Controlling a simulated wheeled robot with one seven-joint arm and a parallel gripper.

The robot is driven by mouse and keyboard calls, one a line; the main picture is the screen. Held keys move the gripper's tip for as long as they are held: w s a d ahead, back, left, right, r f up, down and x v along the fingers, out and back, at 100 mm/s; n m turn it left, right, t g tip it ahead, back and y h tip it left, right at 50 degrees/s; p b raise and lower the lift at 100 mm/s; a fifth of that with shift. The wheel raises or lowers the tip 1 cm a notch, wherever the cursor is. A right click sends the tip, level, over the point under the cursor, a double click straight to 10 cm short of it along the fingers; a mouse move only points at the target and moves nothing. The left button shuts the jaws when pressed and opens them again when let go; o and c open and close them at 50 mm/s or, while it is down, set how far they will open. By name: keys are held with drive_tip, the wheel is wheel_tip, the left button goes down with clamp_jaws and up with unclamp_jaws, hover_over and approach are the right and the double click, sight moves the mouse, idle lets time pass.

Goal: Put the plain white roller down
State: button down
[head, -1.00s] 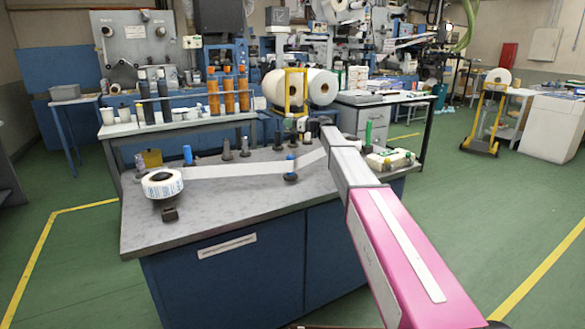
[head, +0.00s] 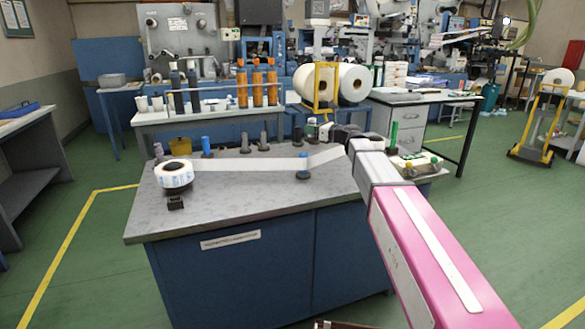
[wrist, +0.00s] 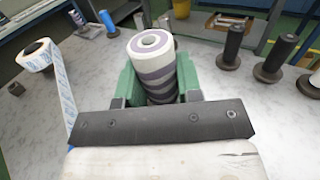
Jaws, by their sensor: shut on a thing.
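In the wrist view a roller (wrist: 153,50) with white and grey bands, not plain white, stands between the green fingers of my gripper (wrist: 158,80). The gripper is shut on it. Its holed end faces up; its lower end is hidden, so I cannot tell if it touches the table. In the head view my gripper is mostly hidden behind my arm, over the right part of the grey worktop (head: 250,210). A white strip (head: 240,164) runs from the label roll (head: 174,175) past a blue-topped post (head: 303,168) towards my gripper.
Several dark and grey posts stand along the worktop's back edge, including a black roller (wrist: 232,45) right of the held one. A tray (head: 418,165) with a green post lies at the right end. The worktop's front middle is bare.

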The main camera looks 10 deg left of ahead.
drive_tip(key=shift+s+a+f, duration=0.1)
drive_tip(key=shift+s+f, duration=0.55)
drive_tip(key=shift+f, duration=1)
drive_tip(key=shift+s+a+f, duration=0.1)
drive_tip(key=shift+s+f, duration=0.6)
drive_tip(key=shift+f, duration=0.9)
drive_tip(key=shift+s+a+f, duration=0.1)
drive_tip(key=shift+s+f, duration=0.55)
drive_tip(key=shift+f, duration=1)
drive_tip(key=c, duration=1.2)
unclamp_jaws()
drive_tip(key=shift+f, duration=0.2)
drive_tip(key=o, duration=0.4)
drive_tip(key=shift+r, duration=0.15)
